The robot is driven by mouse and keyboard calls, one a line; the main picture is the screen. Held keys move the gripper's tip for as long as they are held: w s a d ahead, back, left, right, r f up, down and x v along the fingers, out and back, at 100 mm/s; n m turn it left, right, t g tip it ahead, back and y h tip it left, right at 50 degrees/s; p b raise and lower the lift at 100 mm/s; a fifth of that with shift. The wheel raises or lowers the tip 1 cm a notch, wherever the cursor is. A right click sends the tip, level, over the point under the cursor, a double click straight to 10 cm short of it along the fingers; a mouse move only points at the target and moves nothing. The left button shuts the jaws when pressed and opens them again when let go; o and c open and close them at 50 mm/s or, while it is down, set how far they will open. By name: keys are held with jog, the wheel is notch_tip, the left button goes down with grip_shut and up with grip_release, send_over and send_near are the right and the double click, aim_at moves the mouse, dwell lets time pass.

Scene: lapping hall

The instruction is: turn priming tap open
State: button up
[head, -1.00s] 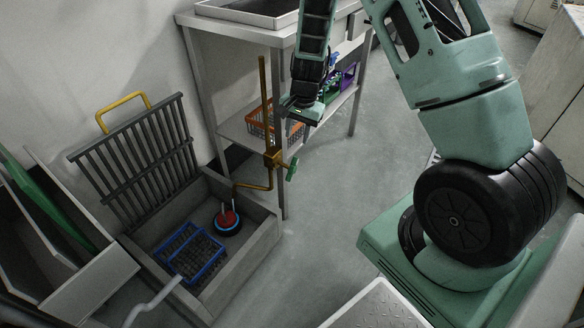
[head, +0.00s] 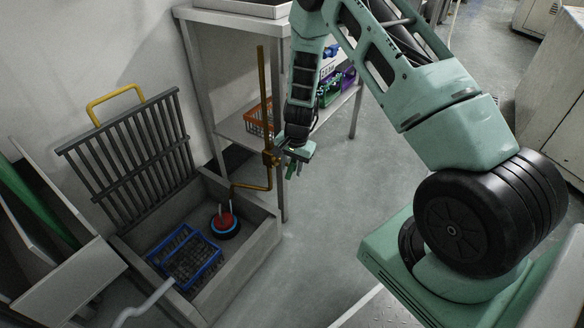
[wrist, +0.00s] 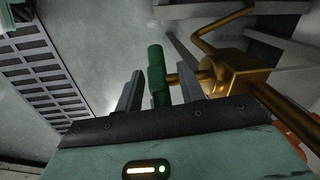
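The priming tap is a brass valve body (wrist: 232,72) on a thin brass pipe (head: 262,95), with a green handle (wrist: 158,75) on a short brass stem. In the head view the tap body (head: 268,158) stands by the near leg of the steel table, with my gripper (head: 292,160) at its right side. In the wrist view my gripper (wrist: 158,88) is open, one finger on each side of the green handle. Gaps show between the handle and both fingers. In the head view my gripper hides much of the handle.
A steel table (head: 230,22) stands behind the tap, with an orange basket (head: 258,118) on its lower shelf. To the left is a pit (head: 262,240) with a raised grate (head: 130,160), a blue basket (head: 208,266) and a red-and-blue round object (head: 224,222).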

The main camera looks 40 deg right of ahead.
grip_shut()
jog(key=h+p, duration=0.1)
jog(key=t+h+p, duration=0.1)
jog(key=h+p, duration=0.1)
jog(key=shift+s+a+r, duration=0.1)
jog(key=shift+a+r, duration=0.05)
jog(key=shift+a, duration=0.05)
jog(key=shift+t+h+p, duration=0.6)
jog(key=shift+h+p, duration=0.7)
jog(key=shift+d, duration=0.1)
